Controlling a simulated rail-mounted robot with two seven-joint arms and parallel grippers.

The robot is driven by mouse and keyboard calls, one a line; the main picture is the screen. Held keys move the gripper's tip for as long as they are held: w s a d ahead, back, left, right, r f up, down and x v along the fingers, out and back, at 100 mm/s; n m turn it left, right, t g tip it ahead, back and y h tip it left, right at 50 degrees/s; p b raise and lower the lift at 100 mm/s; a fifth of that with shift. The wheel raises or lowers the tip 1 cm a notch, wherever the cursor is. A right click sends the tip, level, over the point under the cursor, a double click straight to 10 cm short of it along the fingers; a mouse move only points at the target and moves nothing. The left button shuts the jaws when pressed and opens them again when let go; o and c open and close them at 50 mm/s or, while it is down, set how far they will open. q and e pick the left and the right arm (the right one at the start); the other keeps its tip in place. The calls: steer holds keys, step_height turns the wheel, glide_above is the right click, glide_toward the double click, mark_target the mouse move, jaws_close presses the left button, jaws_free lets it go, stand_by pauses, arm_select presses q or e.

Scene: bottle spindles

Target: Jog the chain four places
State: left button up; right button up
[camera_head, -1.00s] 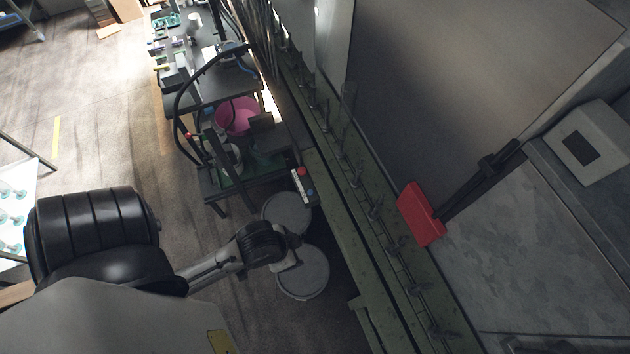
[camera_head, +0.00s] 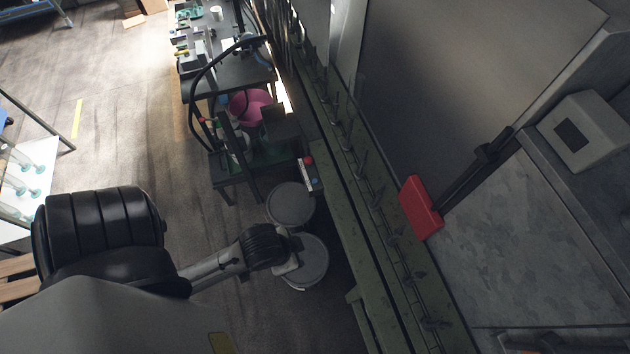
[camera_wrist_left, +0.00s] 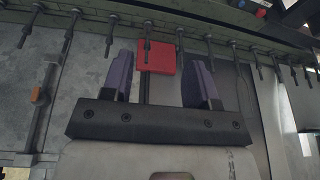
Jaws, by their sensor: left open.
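The chain (camera_head: 361,165) is a row of upright metal spindles along a green rail, running from the top middle to the bottom right in the head view. In the left wrist view the spindles (camera_wrist_left: 147,42) cross the top of the picture. A small control box (camera_head: 308,174) with a red button and a blue button sits at the rail's near side. My left gripper (camera_wrist_left: 158,72) is open and empty, its two purple fingers apart. In the head view my left arm ends above grey round lids, short of the rail (camera_head: 345,230). My right gripper is not in view.
A red box (camera_head: 421,208) on a dark bar stands beyond the chain. Two grey round lids (camera_head: 290,204) are below the control box. A dark bench (camera_head: 215,85) with a pink tub (camera_head: 250,104) stands at the upper middle.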

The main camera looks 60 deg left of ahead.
arm_select(q)
steer(key=shift+d, duration=0.25)
steer(key=c, duration=0.6)
jaws_close()
steer(key=shift+a, duration=0.2)
steer(key=shift+d, duration=0.15)
